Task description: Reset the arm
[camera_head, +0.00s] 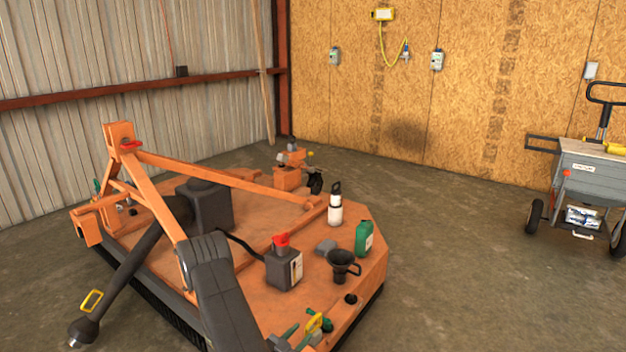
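My gripper does not show in the body camera view, and I see no part that is surely my arm. The large thing in front is an orange mower-like implement (245,315) with a flat deck and an A-shaped frame (160,195). A black shaft (130,265) slants down from it to the lower left, with a yellow loop near its end. A thick dark grey ribbed piece (220,300) lies over the near side of the deck; I cannot tell what it is.
On the deck stand a grey jug (284,270) with a red top, a white bottle (335,212), a green bottle (363,238) and a black funnel (343,264). A grey wheeled cart (592,180) stands at the right. Concrete floor (470,275) between is clear.

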